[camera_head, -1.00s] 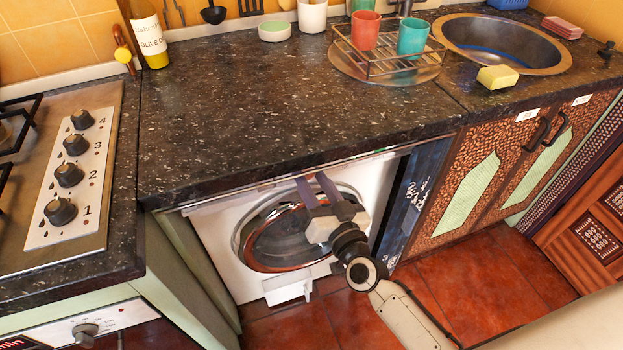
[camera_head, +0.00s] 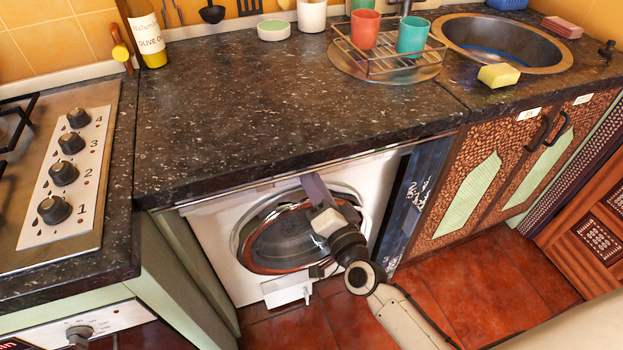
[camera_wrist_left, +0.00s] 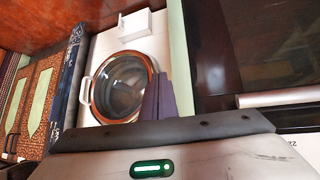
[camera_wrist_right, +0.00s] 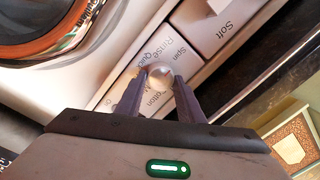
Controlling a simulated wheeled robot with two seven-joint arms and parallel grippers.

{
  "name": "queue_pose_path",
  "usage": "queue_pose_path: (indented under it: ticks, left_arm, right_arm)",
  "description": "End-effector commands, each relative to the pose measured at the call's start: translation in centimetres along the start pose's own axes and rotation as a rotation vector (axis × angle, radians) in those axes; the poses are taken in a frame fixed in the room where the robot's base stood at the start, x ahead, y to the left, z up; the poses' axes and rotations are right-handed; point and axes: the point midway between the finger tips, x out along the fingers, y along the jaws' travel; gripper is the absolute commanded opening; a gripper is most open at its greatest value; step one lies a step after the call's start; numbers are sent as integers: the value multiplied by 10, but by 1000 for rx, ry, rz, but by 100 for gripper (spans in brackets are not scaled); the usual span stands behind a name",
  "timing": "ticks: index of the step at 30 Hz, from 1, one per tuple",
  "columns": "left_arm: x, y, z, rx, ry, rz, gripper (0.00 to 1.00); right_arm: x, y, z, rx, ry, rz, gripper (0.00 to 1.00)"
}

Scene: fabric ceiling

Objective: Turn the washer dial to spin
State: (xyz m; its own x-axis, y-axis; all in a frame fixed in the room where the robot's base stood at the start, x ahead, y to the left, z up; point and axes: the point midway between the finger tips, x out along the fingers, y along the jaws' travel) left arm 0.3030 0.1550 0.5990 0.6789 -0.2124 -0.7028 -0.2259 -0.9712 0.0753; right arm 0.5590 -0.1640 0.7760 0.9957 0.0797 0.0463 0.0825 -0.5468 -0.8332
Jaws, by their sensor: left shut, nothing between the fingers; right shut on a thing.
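The washer (camera_head: 215,235) stands under the counter, its round glass door shut. It also shows in the left wrist view (camera_wrist_left: 105,45). In the right wrist view the small pale round dial (camera_wrist_right: 160,72) sits on the white panel amid the words Spin, Rinse, Quick and Cotton, partly covered. Which word it points to cannot be told. My right gripper (camera_wrist_right: 160,80) is shut on the dial, one finger on each side. In the head view my right gripper (camera_head: 314,188) reaches the washer's top front. My left gripper (camera_wrist_left: 158,95) is shut and empty, before the washer front.
The dark counter (camera_head: 270,100) overhangs the washer closely above my right gripper. A white panel marked Soft (camera_wrist_right: 215,25) adjoins the dial. A white box-like part (camera_head: 287,290) juts out low on the washer. The stove (camera_head: 60,200) stands left, the sink (camera_head: 500,40) right.

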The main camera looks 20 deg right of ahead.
Motion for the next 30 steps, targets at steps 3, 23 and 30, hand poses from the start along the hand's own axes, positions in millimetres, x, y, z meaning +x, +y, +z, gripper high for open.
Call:
queue_pose_path:
  ticks: [3, 23, 30]
  left_arm:
    - [0, 0, 0, 0, 0, 1, 0]
    - [0, 1, 0, -1, 2, 1, 0]
    - [-1, 0, -1, -1, 2, 1, 0]
  right_arm:
    - [-1, 0, 1, 11, -2, 1, 12]
    - [0, 0, 1, 11, 0, 1, 53]
    - [-18, 1, 1, 11, -2, 3, 53]
